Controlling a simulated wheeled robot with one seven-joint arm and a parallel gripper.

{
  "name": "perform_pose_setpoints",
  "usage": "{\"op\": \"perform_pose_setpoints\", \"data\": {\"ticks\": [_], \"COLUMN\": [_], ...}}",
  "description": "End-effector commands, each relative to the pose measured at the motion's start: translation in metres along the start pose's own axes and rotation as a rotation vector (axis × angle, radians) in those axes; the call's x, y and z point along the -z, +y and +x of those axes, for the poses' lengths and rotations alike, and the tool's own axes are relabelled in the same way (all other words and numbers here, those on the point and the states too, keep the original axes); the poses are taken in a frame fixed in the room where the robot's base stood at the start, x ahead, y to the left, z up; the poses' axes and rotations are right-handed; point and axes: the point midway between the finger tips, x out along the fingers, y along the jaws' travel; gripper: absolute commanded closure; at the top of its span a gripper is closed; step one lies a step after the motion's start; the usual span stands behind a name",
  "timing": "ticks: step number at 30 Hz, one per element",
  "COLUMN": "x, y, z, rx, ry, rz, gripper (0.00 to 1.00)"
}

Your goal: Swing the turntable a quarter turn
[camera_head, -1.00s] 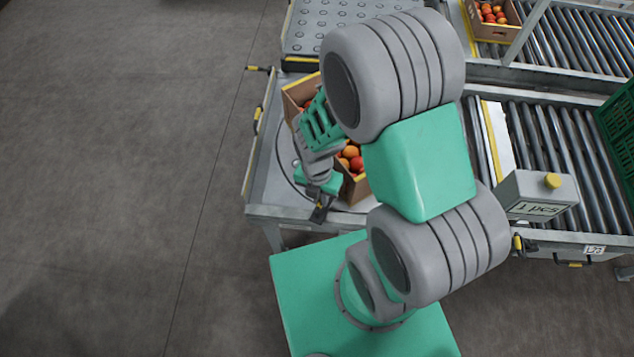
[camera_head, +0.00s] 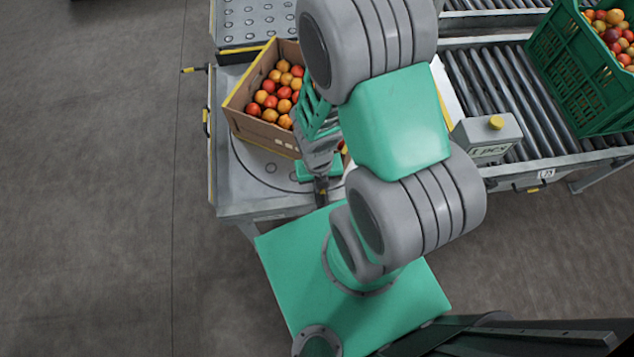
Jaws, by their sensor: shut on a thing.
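The turntable (camera_head: 248,172) is a round grey plate set in a grey metal deck, and its right side is hidden behind my arm. A cardboard crate (camera_head: 262,135) of red and orange tomatoes stands on it, set at a slant. My arm covers the crate's right part. My gripper (camera_head: 321,192) points down at the turntable's near edge, in front of the crate. Its dark fingers are shut on a small part there that looks like the turntable's handle, mostly hidden by the fingers.
A ball-transfer table (camera_head: 245,22) adjoins behind. A roller conveyor (camera_head: 490,88) runs off to the right, with a green crate (camera_head: 575,98) of tomatoes on it. A grey box with a yellow knob (camera_head: 487,140) stands at its near edge. The floor at left is clear.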

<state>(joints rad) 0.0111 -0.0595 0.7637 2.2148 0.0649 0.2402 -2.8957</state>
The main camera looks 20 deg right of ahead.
Motion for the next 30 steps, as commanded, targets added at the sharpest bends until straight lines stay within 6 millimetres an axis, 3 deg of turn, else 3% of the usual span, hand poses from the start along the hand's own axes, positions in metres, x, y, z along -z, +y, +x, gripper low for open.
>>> {"op": "perform_pose_setpoints", "data": {"ticks": [11, 12, 19, 26, 30], "x": [-0.002, -0.002, -0.001, -0.001, -0.002], "y": [0.0, 0.0, 0.0, 0.0, 0.0], "z": [0.0, 0.0, 0.0, -0.001, -0.015], "rx": [0.0, 0.0, 0.0, 0.0, -0.001], "ry": [-0.005, -0.005, -0.003, -0.002, -0.006], "rz": [-0.002, -0.002, -0.002, -0.001, -0.001], "gripper": [1.0, 0.86, 0.67, 0.67, 0.67]}}
